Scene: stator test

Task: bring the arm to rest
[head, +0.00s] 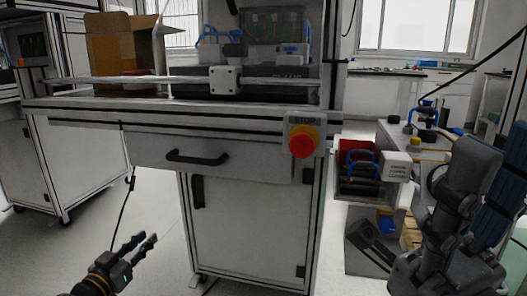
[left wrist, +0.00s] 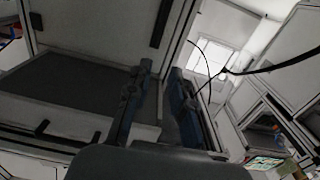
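My left gripper (head: 143,243) is low at the left in the head view, in front of the workbench and apart from it. Its two fingers point up and to the right with a gap between them. In the left wrist view the fingers of the left gripper (left wrist: 160,82) also stand apart, with nothing between them. My right arm (head: 462,200) is folded at the right edge of the head view. Its gripper cannot be made out.
A workbench (head: 150,148) with a drawer and a red-yellow stop button (head: 303,141) stands ahead. An open cardboard box (head: 125,45) is on it. A red bin (head: 358,160) and a low grey stand are at the right, near my right arm. The floor (head: 160,270) around my left gripper is clear.

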